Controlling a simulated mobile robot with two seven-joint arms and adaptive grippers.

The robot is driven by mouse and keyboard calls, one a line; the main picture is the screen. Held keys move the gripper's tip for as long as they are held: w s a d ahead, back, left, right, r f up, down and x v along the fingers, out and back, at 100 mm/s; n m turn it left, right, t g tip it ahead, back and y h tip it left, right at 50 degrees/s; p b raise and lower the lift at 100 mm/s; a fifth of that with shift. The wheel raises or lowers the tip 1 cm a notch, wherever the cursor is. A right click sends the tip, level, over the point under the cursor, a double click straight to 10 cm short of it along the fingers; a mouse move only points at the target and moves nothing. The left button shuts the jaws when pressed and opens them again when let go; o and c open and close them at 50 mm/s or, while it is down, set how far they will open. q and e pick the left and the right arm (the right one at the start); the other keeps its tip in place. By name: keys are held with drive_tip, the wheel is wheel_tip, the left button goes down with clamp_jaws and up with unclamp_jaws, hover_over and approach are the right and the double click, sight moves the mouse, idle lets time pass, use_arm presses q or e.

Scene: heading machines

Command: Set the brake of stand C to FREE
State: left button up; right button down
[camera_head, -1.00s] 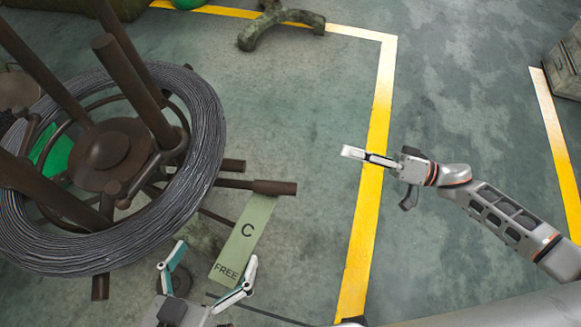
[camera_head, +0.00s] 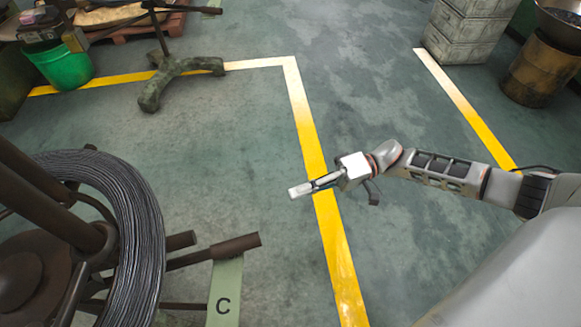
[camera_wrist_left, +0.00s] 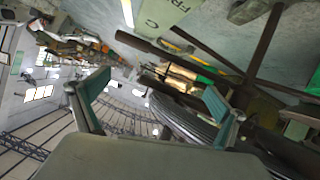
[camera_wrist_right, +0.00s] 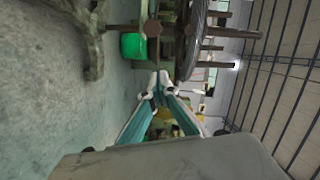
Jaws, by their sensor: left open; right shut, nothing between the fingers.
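Stand C (camera_head: 30,270) is at the lower left in the head view, with a grey wire coil (camera_head: 143,220) on it. A brown bar with a thicker end (camera_head: 235,247) reaches right from the stand over a green label (camera_head: 224,295) marked C. In the left wrist view the label (camera_wrist_left: 165,12) shows C and part of FREE, upside down, above a brown bar (camera_wrist_left: 140,42). My left gripper (camera_wrist_left: 157,85) is open and empty, with the coil beyond it; it is outside the head view. My right gripper (camera_head: 302,190) is shut and empty, over the floor right of the stand.
A footed stand (camera_head: 170,75) and a green bucket (camera_head: 62,66) are at the back left. Grey boxes (camera_head: 465,35) and a rusty drum (camera_head: 540,70) are at the back right. The floor between the yellow lines is clear.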

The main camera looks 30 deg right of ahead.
use_arm(q)
drive_tip(key=shift+s+d+f+n+b, duration=0.1)
drive_tip(key=shift+s+d+n+b, duration=0.05)
drive_tip(key=shift+d+n+b, duration=0.25)
use_arm(e)
drive_tip(key=s+a+f, duration=0.1)
drive_tip(key=s+a, duration=0.1)
drive_tip(key=a, duration=0.7)
drive_tip(key=shift+a+f, duration=0.2)
drive_tip(key=shift+a, duration=0.15)
drive_tip(key=shift+s, duration=0.1)
